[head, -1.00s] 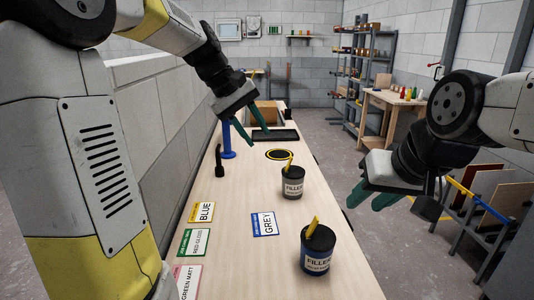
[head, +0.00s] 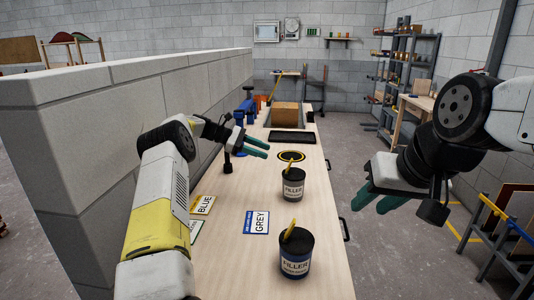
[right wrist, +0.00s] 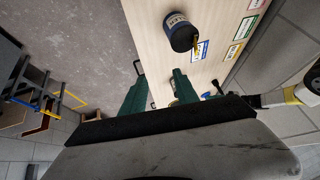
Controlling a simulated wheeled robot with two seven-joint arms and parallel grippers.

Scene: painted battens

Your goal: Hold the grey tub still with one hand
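Two dark filler tubs stand upright on the bench, each with a yellow stick at its top. The far tub (head: 293,187) has a greyish label; the near tub (head: 296,257) has a blue band. I cannot tell for sure which is the grey tub. My left gripper (head: 265,148) is open and empty, left of and beyond the far tub, apart from it. My right gripper (head: 380,198) is open and empty, right of the bench, apart from both tubs. The right wrist view shows its spread fingers (right wrist: 158,92) and the near tub (right wrist: 180,32); the far tub is not visible there.
A GREY card (head: 256,222) and a BLUE card (head: 203,205) lie left of the tubs. A yellow-ringed dark disc (head: 291,156), a black tray (head: 292,137) and a cardboard box (head: 285,115) are farther back. A block wall (head: 120,130) runs along the left.

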